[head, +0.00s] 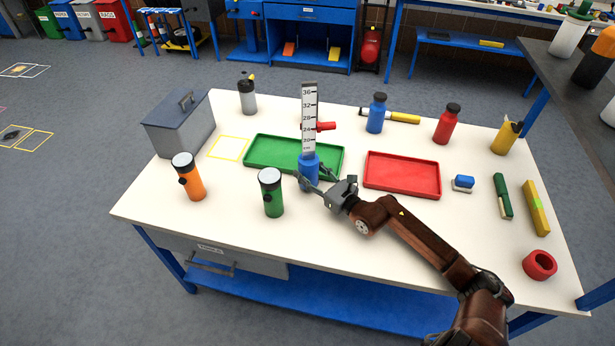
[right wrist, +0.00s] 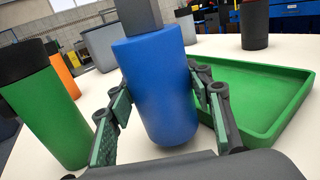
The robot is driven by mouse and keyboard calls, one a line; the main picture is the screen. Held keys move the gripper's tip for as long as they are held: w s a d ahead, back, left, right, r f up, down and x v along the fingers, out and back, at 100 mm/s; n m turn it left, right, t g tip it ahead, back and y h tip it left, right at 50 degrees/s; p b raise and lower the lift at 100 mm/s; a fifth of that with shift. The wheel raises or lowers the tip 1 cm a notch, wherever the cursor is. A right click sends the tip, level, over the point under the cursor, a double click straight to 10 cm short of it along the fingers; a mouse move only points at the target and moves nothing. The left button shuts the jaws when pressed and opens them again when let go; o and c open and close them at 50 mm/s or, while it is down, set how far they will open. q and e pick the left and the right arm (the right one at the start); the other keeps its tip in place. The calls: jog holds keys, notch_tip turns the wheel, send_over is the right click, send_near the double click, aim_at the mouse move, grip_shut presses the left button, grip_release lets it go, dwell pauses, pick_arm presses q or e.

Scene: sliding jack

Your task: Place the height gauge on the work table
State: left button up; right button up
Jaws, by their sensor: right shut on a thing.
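The height gauge has a blue round base (head: 307,170) and an upright white scale (head: 309,115) with black numbers. It stands upright at the front edge of the green tray in the head view. My right gripper (head: 318,179) is shut on the blue base from the right. In the right wrist view the blue base (right wrist: 158,95) sits between both fingers. I cannot tell whether its bottom touches the work table (head: 345,225) or hangs slightly above it. My left gripper is not in view.
The green tray (head: 262,163) lies close behind the gauge. A green flashlight (head: 272,196) and an orange one (head: 190,182) stand to its left. A red tray (head: 400,190) lies to the right. A yellow outlined square (head: 229,137) is empty. The front middle tabletop is clear.

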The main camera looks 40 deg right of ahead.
jog(key=shift+f, duration=0.9)
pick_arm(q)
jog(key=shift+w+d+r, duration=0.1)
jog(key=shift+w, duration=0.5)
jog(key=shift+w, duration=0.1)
pick_arm(e)
jog(key=shift+f, duration=0.15)
jog(key=o, duration=1)
jog(key=shift+f, duration=0.15)
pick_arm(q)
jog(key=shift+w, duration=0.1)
pick_arm(e)
jog(key=o, duration=0.4)
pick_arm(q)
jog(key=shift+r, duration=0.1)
